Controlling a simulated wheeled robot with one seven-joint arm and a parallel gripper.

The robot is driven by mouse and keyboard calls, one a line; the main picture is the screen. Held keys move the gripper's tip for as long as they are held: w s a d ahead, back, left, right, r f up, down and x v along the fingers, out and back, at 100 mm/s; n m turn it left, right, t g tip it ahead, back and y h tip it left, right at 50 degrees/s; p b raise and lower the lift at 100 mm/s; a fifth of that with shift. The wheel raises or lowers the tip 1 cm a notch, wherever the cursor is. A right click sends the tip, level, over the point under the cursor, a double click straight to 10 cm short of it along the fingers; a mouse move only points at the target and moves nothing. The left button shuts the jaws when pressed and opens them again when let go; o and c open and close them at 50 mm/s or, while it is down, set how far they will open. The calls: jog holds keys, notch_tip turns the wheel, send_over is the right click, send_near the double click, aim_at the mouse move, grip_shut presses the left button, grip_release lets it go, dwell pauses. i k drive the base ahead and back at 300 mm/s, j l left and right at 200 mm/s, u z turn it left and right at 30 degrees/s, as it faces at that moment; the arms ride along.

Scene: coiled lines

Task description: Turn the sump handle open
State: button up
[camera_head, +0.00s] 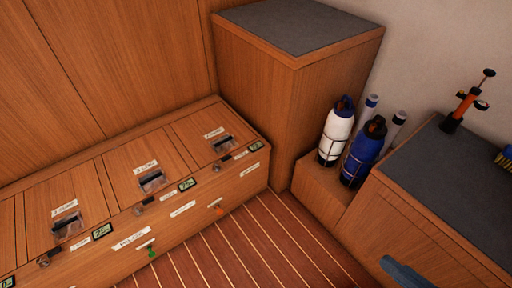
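A low wooden bench front (180,215) on the left carries small coloured handles below white labels. One handle is green (151,249) and one is orange (218,209). The label text is too small to read, so I cannot tell which handle is the sump handle. I also cannot tell how far either is turned. My gripper does not show clearly in this view.
Lidded bench sections have clear latches (152,180) and small displays (187,184). A tall cabinet (245,85) stands behind. White (336,132) and blue (363,155) bottles stand in racks. A grey-topped counter (450,190) is right. A blue-grey part (405,273) shows below. The striped floor (255,245) is clear.

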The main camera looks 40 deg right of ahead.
aim_at(52, 254)
jog(key=i+j+u, duration=0.25)
jog(key=u, duration=0.25)
jog(key=i+u, duration=0.5)
